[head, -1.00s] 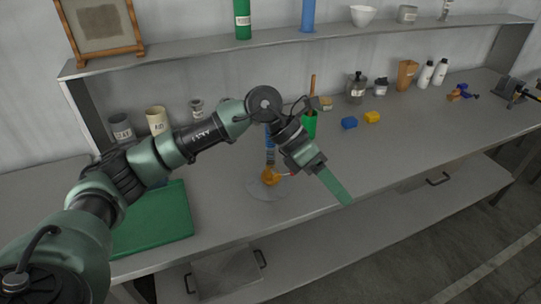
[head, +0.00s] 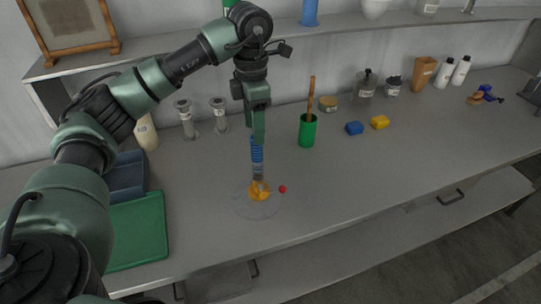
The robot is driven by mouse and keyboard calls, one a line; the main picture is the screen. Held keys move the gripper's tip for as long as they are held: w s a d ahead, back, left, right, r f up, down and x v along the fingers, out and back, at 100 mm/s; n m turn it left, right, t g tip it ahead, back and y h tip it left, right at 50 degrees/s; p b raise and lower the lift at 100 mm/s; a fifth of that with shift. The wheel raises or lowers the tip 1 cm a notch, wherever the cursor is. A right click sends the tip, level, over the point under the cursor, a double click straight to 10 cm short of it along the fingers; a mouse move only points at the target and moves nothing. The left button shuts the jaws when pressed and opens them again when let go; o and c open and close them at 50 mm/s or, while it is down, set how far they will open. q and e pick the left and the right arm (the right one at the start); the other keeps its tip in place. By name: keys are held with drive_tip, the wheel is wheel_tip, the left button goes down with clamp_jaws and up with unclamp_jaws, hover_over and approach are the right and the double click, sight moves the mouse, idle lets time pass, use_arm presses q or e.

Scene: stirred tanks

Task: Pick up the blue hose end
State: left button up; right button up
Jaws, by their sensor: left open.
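A blue ribbed piece (head: 257,153), which looks like the hose end, stands upright on the bench above a greyish section and an orange part (head: 260,191). Around the foot of the orange part is a clear, dish-like round shape (head: 241,208). My left gripper (head: 258,139) points straight down, its fingers at the top of the blue piece. It is open, but the fingers overlap in this view and I cannot tell if they touch or straddle the piece. My right gripper is not in view.
A small red ball (head: 282,189) is right of the orange part. A green cup (head: 307,131) with a wooden stick stands behind right. Blue (head: 354,128) and yellow (head: 380,122) blocks lie farther right. The bench's front right is clear.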

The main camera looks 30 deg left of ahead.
sight(256, 149)
use_arm(q)
drive_tip(key=shift+w+a+r, duration=0.1)
drive_tip(key=shift+w+a, duration=0.05)
drive_tip(key=shift+w, duration=0.1)
drive_tip(key=shift+f, duration=0.2)
drive_tip(key=shift+s+f+p, duration=0.2)
drive_tip(key=shift+f+p, duration=0.2)
drive_tip(key=shift+f, duration=0.2)
drive_tip(key=shift+s+f+p, duration=0.15)
drive_tip(key=shift+f+p, duration=0.2)
drive_tip(key=shift+f, duration=0.25)
drive_tip(key=f, duration=0.1)
drive_tip(key=f+p, duration=0.1)
drive_tip(key=f, duration=0.1)
drive_tip(key=shift+d+f+p, duration=0.3)
drive_tip(key=shift+f+p, duration=0.05)
drive_tip(key=shift+p, duration=0.05)
drive_tip(key=shift+f, duration=0.55)
drive_tip(key=c, duration=1)
clamp_jaws()
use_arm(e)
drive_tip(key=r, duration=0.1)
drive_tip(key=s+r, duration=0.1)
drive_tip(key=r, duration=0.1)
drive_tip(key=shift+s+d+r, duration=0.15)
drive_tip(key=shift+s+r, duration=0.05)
